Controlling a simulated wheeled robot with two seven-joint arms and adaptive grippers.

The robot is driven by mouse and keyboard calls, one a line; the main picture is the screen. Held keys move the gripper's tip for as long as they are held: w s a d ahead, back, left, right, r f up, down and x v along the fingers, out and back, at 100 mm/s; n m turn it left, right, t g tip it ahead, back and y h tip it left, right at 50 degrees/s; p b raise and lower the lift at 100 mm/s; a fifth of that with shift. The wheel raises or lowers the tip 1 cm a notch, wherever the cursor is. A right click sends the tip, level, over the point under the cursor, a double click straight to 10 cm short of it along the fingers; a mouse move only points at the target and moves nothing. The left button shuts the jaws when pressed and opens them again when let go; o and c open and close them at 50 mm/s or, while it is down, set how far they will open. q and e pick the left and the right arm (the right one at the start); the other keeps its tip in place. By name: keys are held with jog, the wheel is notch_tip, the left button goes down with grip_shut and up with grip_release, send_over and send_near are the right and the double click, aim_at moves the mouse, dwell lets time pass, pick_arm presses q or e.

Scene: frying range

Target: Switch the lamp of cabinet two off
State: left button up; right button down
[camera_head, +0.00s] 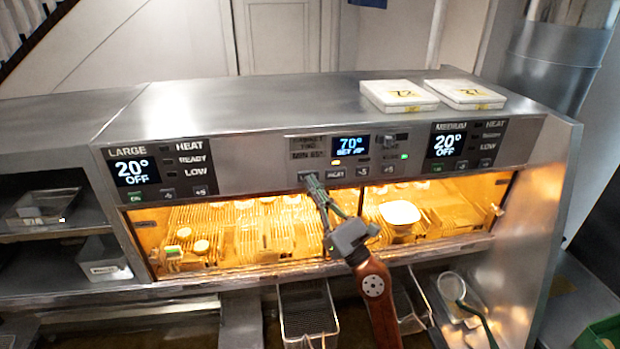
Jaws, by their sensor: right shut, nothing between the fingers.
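The middle control panel (350,147) has a display (351,145) reading 70° over smaller text, with an amber light (336,162) and a green light (404,156) lit. A row of buttons runs along its lower edge, including one marked HEAT (336,174). The heated cabinet (250,250) below glows orange, its lamp light on. My right gripper (310,178) is shut and empty, its fingertips at the lower left button of the middle panel. They cover that button, and I cannot tell whether they touch it. My left gripper is not in view.
A panel marked LARGE (155,170) and one marked MEDIUM (470,145) both read 20° OFF. Two white boxes (398,96) (466,93) lie on the steel top. Fryer baskets (308,312) hang below. Left shelves hold trays (40,207).

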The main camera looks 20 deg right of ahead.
dwell(0.4)
jog(key=shift+w, duration=0.1)
jog(key=shift+w+d, duration=0.1)
jog(key=shift+w, duration=0.25)
jog(key=shift+s, duration=0.45)
dwell(0.4)
